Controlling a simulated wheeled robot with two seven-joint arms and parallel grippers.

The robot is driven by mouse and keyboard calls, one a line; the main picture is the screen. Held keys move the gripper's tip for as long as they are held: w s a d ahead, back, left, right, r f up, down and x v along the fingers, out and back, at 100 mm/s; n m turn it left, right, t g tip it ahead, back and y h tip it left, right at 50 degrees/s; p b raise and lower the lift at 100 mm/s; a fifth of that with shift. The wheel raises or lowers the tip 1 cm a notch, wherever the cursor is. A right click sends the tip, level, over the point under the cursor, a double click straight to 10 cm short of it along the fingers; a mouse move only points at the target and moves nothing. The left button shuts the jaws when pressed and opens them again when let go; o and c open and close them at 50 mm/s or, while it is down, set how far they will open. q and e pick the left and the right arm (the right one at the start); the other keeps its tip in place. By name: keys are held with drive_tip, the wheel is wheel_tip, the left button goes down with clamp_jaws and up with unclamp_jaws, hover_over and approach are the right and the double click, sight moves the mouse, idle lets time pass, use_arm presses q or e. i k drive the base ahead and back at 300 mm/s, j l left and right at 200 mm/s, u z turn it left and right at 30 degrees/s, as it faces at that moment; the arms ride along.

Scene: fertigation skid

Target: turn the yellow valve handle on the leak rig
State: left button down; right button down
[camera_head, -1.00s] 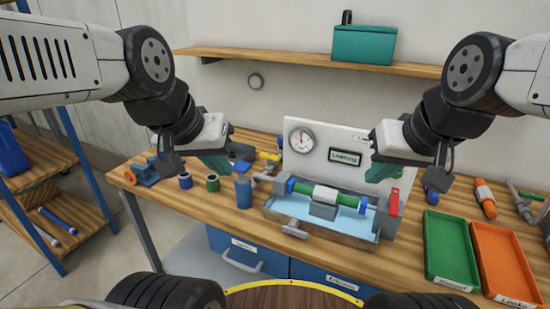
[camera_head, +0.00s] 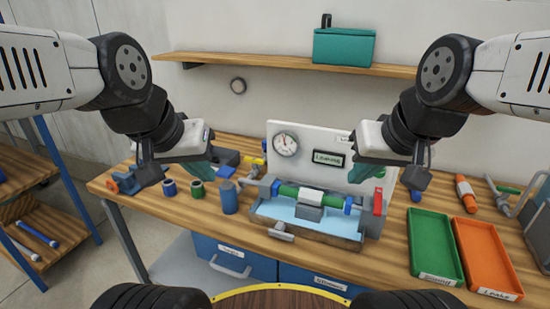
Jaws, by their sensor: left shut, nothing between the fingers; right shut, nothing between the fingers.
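The leak rig (camera_head: 305,238) is a shallow tray on the bench holding a green pipe (camera_head: 288,190) with blue ends, with a white back panel and round gauge (camera_head: 285,144) behind. A small yellow part (camera_head: 254,160), perhaps the yellow valve handle, shows at the panel's left edge; it is small and partly hidden. A red lever (camera_head: 378,201) stands at the rig's right end.
Blue and green cylinders (camera_head: 197,188) and a blue bottle (camera_head: 229,197) stand left of the rig. A green tray (camera_head: 436,245) and an orange tray (camera_head: 484,255) lie to the right. A shelf (camera_head: 280,61) with a teal box (camera_head: 343,46) hangs above. A sign on the panel reads "Leaking".

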sight(254, 162)
drive_tip(key=i+j, duration=0.2)
drive_tip(key=j, duration=0.15)
drive_tip(key=i+j, duration=0.15)
drive_tip(key=j, duration=0.2)
drive_tip(key=i+j+u, duration=0.1)
drive_tip(key=j, duration=0.25)
drive_tip(key=i, duration=0.1)
